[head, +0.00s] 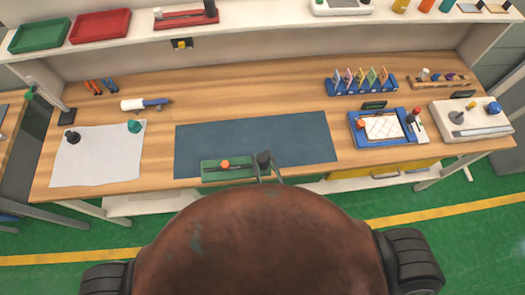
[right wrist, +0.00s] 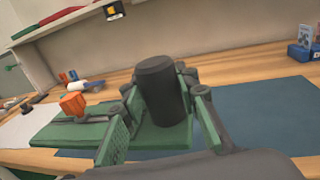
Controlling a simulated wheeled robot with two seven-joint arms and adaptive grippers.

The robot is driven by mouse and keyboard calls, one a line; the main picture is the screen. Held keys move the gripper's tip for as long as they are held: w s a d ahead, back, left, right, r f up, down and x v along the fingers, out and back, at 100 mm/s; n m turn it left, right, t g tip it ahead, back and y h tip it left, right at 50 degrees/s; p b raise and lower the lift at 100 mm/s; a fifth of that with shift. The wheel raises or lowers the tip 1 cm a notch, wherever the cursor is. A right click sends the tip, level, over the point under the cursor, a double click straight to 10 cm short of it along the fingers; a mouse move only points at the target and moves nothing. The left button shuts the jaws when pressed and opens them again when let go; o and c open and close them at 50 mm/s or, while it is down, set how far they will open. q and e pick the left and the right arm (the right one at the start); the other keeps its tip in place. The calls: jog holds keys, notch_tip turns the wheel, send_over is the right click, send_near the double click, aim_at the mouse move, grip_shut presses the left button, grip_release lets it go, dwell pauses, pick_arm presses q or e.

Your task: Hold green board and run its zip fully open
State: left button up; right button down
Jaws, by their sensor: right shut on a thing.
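The green board (head: 210,175) lies at the front edge of the blue-grey mat, and it also shows in the right wrist view (right wrist: 50,138). An orange block (head: 225,164) sits on a dark rail on the board, left of its middle; in the right wrist view it (right wrist: 73,104) is at the left. A black upright cylinder (head: 263,157) stands at the board's right end and shows large in the right wrist view (right wrist: 160,90). My right gripper (head: 268,170) has its fingers on either side of this cylinder, shut on it. My left gripper is not in view.
The blue-grey mat (head: 290,137) is bare behind and right of the board. A white sheet with knobs (head: 95,165) lies left. A blue tray (head: 355,138) and a pale box (head: 475,130) stand right. A shelf (head: 250,24) runs along the back.

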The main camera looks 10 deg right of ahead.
jog(key=shift+s+r, duration=0.1)
jog(key=shift+s, duration=0.05)
jog(key=w+d+p, duration=0.1)
jog(key=w+p, duration=0.1)
jog(key=w, duration=1.2)
jog(key=shift+d+p, duration=0.3)
dwell(1.2)
jog(key=shift+f+b, duration=0.4)
jog(key=shift+f, duration=0.05)
jog(key=shift+f+b, duration=4.6)
jog(key=shift+f, duration=0.3)
jog(key=shift+f+b, duration=0.3)
jog(key=shift+f, duration=0.05)
jog(key=shift+f+b, duration=0.65)
jog(key=shift+f, duration=0.05)
